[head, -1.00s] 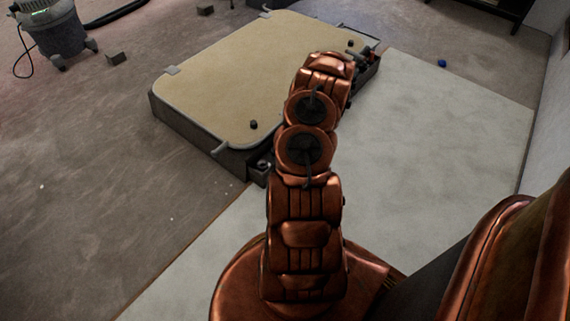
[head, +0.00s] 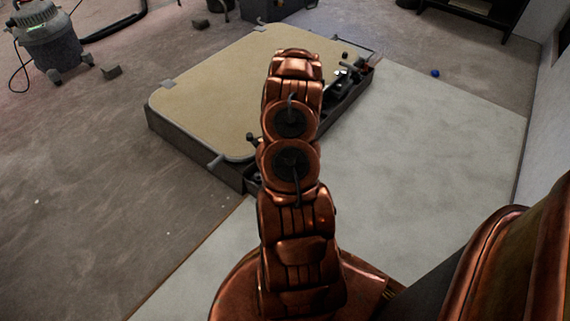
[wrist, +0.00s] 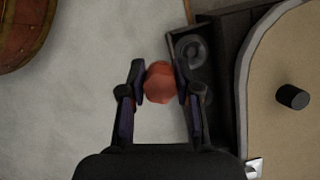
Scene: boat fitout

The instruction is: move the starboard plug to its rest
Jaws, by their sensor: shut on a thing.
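In the wrist view my gripper (wrist: 160,76) is shut on a red, faceted, rounded plug (wrist: 160,86), held between its two fingertips. No marking shows whether it is the starboard one. Just right of the fingertips is a dark open box with a round ringed seat (wrist: 191,50) in it, which looks empty and may be a rest. The plug is beside this seat, not over it; its height cannot be told. In the head view my arm hides the gripper and the plug.
A low dark platform with a tan top (head: 205,95) stands left of my arm, with a black knob (wrist: 292,97) on it. Its right side tray (head: 345,100) holds dark fittings. A vacuum (head: 48,40) stands far left.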

